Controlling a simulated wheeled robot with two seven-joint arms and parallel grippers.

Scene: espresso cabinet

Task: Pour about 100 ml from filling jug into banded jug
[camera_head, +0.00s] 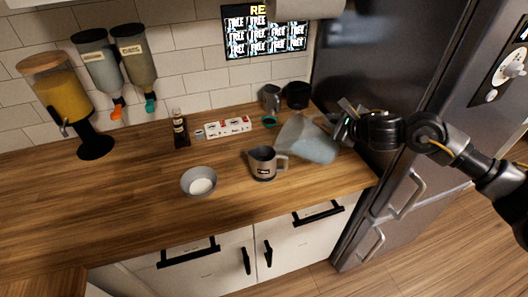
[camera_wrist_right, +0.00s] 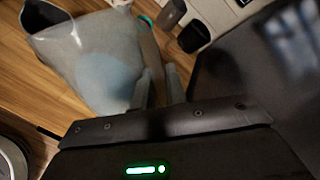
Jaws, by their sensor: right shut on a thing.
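The filling jug, a large translucent grey jug (camera_head: 306,140), is held tilted above the counter, leaning left toward a smaller grey jug. My right gripper (camera_head: 342,131) is shut on its right side. In the right wrist view the filling jug (camera_wrist_right: 90,60) has its dark mouth at upper left and a bluish patch, perhaps liquid, low in its wall; my gripper fingers (camera_wrist_right: 160,88) are at its side. The smaller jug, which I take as the banded jug (camera_head: 262,165), stands upright with a dark label and a handle on the right. No stream shows. Its contents cannot be told.
A bowl with white contents (camera_head: 199,182) stands left of the smaller jug. A dark bottle (camera_head: 180,130), a white strip box (camera_head: 228,127) and dark cups (camera_head: 296,95) are behind. A yellow dispenser (camera_head: 60,95) stands far left. The fridge (camera_head: 400,60) borders the right.

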